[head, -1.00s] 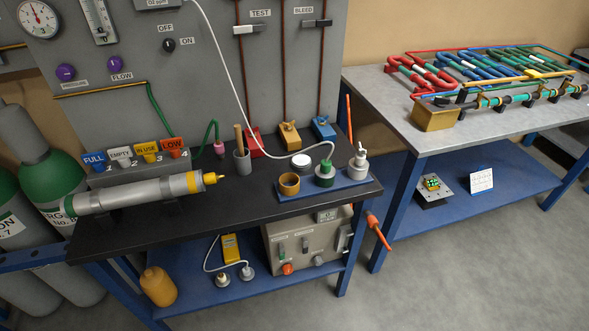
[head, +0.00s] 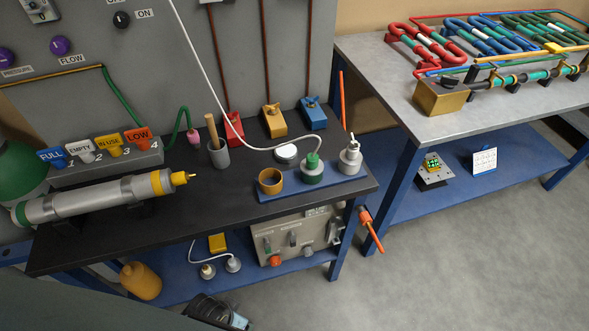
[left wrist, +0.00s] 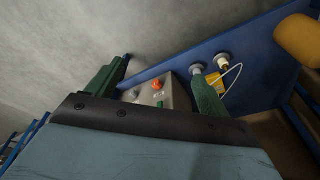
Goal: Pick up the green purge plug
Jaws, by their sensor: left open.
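The green purge plug (head: 312,168) stands upright on the blue tray (head: 270,196) at the right end of the black bench, between a brass-coloured ring (head: 270,181) and a grey-white plug (head: 350,158). A white cable runs down close to the green plug; where it ends is unclear. My left gripper (head: 228,316) shows at the bottom edge of the head view, low in front of the bench and well apart from the plug. In the left wrist view its two green fingers (left wrist: 160,66) are spread with nothing between them. My right gripper is not in view.
A grey cylinder (head: 100,198) lies on the bench's left part. A cup with a wooden handle (head: 218,153) and red, yellow and blue blocks stand behind the tray. The lower shelf holds a grey control box (head: 292,243) and a yellow bottle (head: 140,281). Open floor lies right.

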